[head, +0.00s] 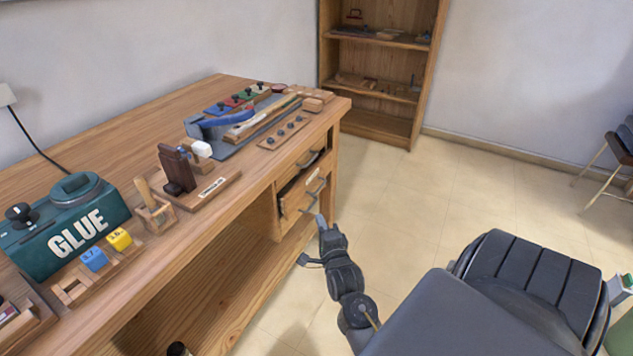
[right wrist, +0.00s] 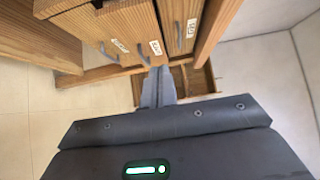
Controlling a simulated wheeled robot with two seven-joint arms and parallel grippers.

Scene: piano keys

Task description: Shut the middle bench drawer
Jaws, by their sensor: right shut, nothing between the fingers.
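The wooden bench (head: 232,195) has a stack of drawers at its right end. The middle drawer (head: 291,201) stands partly out, with a dark gap showing above its front; a pale label and a metal handle are on that front. In the right wrist view several labelled drawer fronts show, the middle drawer front (right wrist: 139,25) among them. My right gripper (head: 320,219) is shut and empty, its fingertips close to the drawer fronts. It also shows in the right wrist view (right wrist: 158,72), fingers together. I cannot tell whether it touches. My left gripper is not in view.
The bench top holds a green glue machine (head: 62,222), a blue-handled tool (head: 226,118) and small wooden holders. A shelf unit (head: 374,115) stands against the back wall. The tiled floor (head: 460,190) between is clear.

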